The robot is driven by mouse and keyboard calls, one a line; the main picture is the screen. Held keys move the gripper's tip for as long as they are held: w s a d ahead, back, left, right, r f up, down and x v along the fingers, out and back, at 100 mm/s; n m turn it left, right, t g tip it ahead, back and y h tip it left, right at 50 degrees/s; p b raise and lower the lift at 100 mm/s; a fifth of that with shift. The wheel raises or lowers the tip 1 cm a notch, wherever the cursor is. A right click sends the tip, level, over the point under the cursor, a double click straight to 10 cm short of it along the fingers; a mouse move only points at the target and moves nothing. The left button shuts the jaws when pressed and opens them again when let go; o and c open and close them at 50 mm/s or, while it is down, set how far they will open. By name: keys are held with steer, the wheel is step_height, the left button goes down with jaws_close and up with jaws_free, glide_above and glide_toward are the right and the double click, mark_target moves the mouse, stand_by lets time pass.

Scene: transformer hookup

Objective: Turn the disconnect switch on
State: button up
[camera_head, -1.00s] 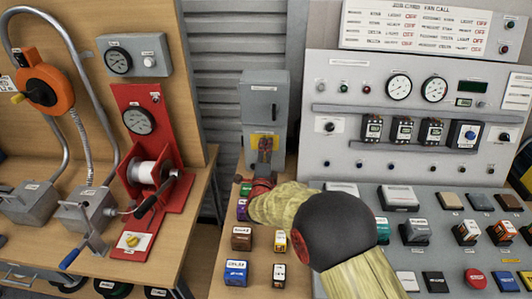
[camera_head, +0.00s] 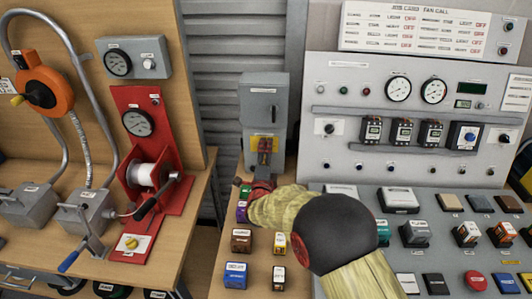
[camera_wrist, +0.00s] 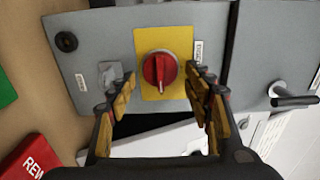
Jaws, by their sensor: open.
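The disconnect switch is a red rotary knob (camera_wrist: 159,70) on a yellow plate (camera_wrist: 180,38), on the front of a grey box (camera_wrist: 95,35). In the head view the grey box (camera_head: 264,92) stands at the back centre, and its yellow plate (camera_head: 255,141) is partly covered by my gripper (camera_head: 263,172). In the wrist view my gripper (camera_wrist: 163,80) is open, with one finger on each side of the knob in the picture. Nothing is between the fingers that I can see as held. Whether the fingertips touch the knob, I cannot tell.
A small grey latch (camera_wrist: 110,72) is beside the yellow plate, and a dark handle (camera_wrist: 294,101) sticks out at the right. Several small labelled boxes (camera_head: 240,240) lie on the wooden bench below my arm. A grey control panel (camera_head: 340,85) stands close on the right.

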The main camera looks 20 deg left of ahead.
steer(key=v, duration=1.1)
steer(key=shift+s+d, duration=0.2)
steer(key=shift+s, duration=0.15)
steer(key=w+d+r+n+g, duration=0.3)
steer(key=d+r+n, duration=0.1)
steer(key=d+r, duration=0.4)
steer(key=s+d+r+n+g+p, duration=0.2)
steer(key=s+d+r+n+g, duration=0.25)
steer(key=d, duration=0.45)
steer(key=s+d+r+n+g+h, duration=0.1)
steer(key=s+d+n+g+h, duration=0.1)
steer(key=s+d, duration=0.9)
steer(key=s+d+r+n+g+h, duration=0.1)
steer(key=s+d+n, duration=0.4)
steer(key=s+d, duration=0.7)
steer(key=s+g+h+p, duration=0.1)
steer(key=s, duration=0.5)
steer(key=shift+s, duration=0.25)
steer(key=shift+d+g, duration=0.1)
steer(key=shift+g, duration=0.15)
steer(key=shift+c, duration=0.5)
